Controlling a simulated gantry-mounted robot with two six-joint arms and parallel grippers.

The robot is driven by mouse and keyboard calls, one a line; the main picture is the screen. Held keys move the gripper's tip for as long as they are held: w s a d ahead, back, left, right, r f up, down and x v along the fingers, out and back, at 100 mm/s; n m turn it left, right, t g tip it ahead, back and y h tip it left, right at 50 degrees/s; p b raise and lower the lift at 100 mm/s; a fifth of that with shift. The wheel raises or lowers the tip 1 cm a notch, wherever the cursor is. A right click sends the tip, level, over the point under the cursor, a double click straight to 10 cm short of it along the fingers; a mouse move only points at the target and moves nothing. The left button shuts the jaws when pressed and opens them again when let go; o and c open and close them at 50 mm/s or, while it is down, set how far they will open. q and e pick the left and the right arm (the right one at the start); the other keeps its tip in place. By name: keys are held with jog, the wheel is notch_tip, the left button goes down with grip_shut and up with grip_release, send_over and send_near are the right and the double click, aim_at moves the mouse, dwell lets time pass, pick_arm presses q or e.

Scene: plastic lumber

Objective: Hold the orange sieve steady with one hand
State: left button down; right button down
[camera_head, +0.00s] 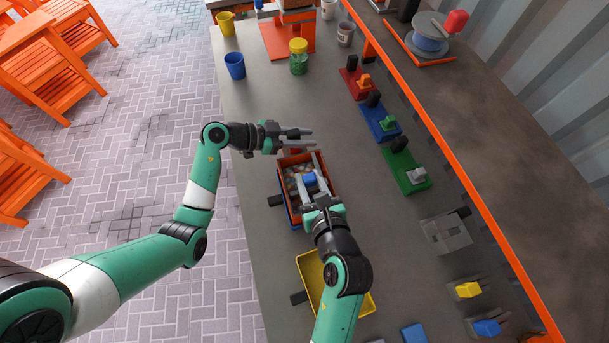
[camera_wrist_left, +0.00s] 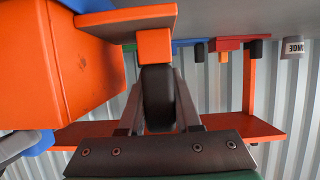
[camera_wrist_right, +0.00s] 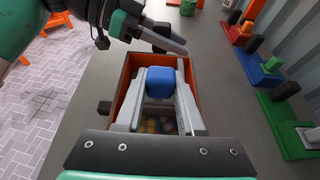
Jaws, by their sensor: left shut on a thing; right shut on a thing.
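The orange sieve (camera_head: 333,195) is an open box on the table with small grey and coloured pieces inside; a blue rim shows under it. It also shows in the right wrist view (camera_wrist_right: 122,82). My left gripper (camera_head: 306,137) is at its far end. In the left wrist view it is shut on a black handle (camera_wrist_left: 158,98) beside the sieve's orange wall (camera_wrist_left: 85,65). My right gripper (camera_head: 311,178) is over the sieve, shut on a blue block-like thing (camera_wrist_right: 160,82). Whether that thing touches the contents cannot be told.
A yellow tray (camera_head: 310,265) lies in front of the sieve. Red, blue and green bases (camera_head: 404,171) with handles stand to the right. A blue cup (camera_head: 235,66) and a yellow-lidded jar (camera_head: 298,60) stand farther back. The table between is clear.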

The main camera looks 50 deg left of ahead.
jog(key=a, duration=0.1)
jog(key=w+a, duration=0.1)
jog(key=a, duration=0.1)
jog(key=shift+w+f, duration=0.1)
jog(key=shift+w, duration=0.05)
dwell(0.3)
jog(key=shift+c, duration=2.2)
grip_release()
jog(key=shift+r, duration=0.2)
notch_tip(320, 180, up, 7)
jog(key=shift+f, duration=0.1)
